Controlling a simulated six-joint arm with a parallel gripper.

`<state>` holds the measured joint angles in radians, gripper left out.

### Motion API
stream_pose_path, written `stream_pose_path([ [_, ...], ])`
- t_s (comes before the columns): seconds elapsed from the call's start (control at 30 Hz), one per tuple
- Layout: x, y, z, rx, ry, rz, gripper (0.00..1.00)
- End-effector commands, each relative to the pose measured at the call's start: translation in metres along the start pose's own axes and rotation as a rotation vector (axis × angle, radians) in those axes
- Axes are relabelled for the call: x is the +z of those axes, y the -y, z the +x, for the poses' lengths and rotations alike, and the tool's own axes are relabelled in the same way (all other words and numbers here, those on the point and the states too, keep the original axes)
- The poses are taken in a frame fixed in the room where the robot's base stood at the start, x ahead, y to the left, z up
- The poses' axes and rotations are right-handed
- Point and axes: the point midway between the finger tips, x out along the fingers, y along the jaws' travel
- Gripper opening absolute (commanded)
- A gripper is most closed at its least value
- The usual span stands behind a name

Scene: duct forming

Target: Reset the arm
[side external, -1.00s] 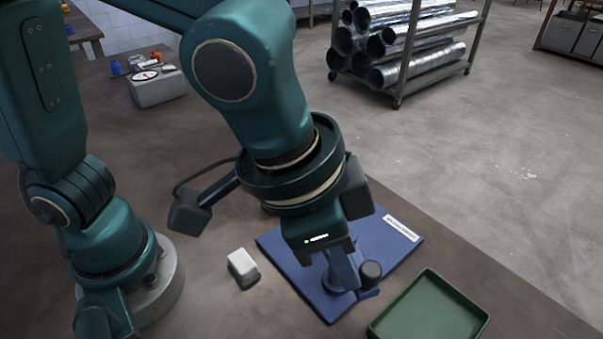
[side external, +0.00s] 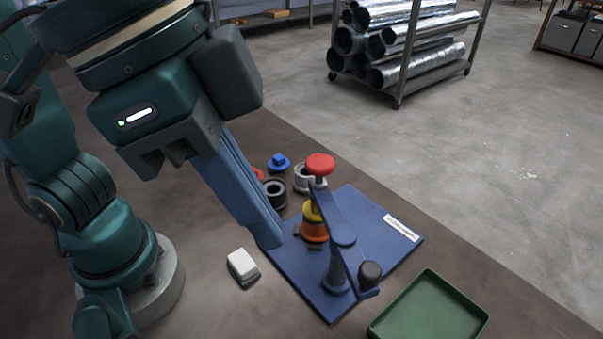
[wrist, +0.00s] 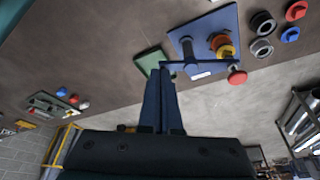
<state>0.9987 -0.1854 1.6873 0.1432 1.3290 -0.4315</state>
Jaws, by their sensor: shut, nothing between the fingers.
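My gripper (side external: 268,240) is at the upper left in the side view, with its long blue fingers together and empty. In the picture the fingertips overlap the left edge of a blue base plate (side external: 375,255); the gap between them cannot be judged. The fingers also show in the wrist view (wrist: 160,74), closed. On the plate stands a blue lever fixture (side external: 342,238) with a dark knob, beside a stack of orange and yellow parts (side external: 314,228).
A green tray (side external: 432,310) lies right of the plate, a white block (side external: 242,266) left of it. Black (side external: 274,193) and grey (side external: 303,178) rings and a blue piece (side external: 278,162) sit behind. A rack of silver ducts (side external: 405,45) stands on the floor.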

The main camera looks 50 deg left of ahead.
Motion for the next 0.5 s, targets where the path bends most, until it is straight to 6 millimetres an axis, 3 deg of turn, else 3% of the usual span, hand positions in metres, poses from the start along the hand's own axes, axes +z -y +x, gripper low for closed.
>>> stream_pose_path([
  [0.17,-0.007,0.020,-0.007,-0.021,-0.024,-0.088,0.00],
  [0.33,0.002,0.075,-0.006,-0.084,-0.044,-0.306,0.00],
  [0.5,0.028,0.121,0.004,-0.147,-0.077,-0.485,0.00],
])
